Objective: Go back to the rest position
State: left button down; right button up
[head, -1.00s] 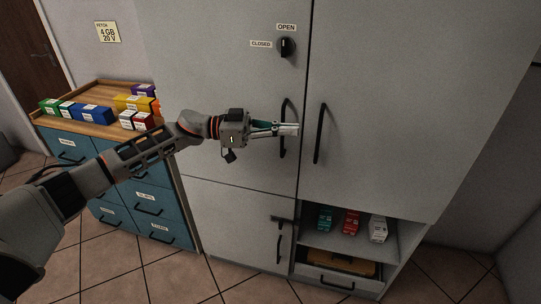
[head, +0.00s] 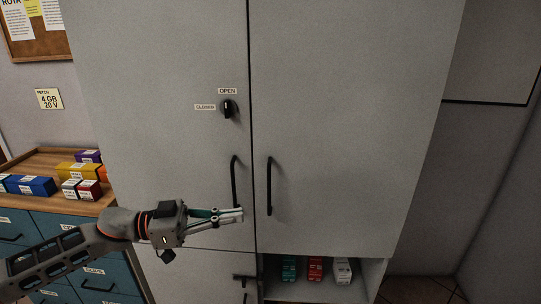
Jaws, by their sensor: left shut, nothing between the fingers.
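My left gripper (head: 230,214) is shut and empty. It is in front of the tall grey cabinet (head: 160,70), beside the lower end of the left door's black handle (head: 234,182). I cannot tell whether it touches the handle. My left arm comes in from the lower left corner. My right gripper is out of view.
A black knob (head: 228,109) sits between OPEN and CLOSED labels. Both upper doors look shut; the right one has a black handle (head: 269,186). Several boxes stand in an open shelf (head: 358,284) below. A blue drawer unit (head: 62,226) with boxes on top stands left.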

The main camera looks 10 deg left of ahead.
pick_arm(q)
notch_tip(320, 180, down, 16)
jog(key=s+d+n+t+y, duration=0.2)
jog(key=n+t+y, duration=0.4)
jog(key=n+t, duration=0.3)
jog(key=s+a+f+g+y, duration=0.1)
jog(key=s+a+f+y, duration=0.3)
jog(key=s+f, duration=0.4)
jog(key=s+a+f+n+g+y, duration=0.1)
jog(key=s+a+f+y, duration=0.3)
jog(key=s+f, duration=0.5)
notch_tip(320, 180, down, 5)
jog(key=shift+s+f+n+g+y, duration=0.2)
jog(key=shift+s+n+g+y, duration=0.1)
jog(key=shift+g, duration=0.3)
jog(key=c, duration=2.8)
grip_release()
jog(key=shift+w, duration=0.1)
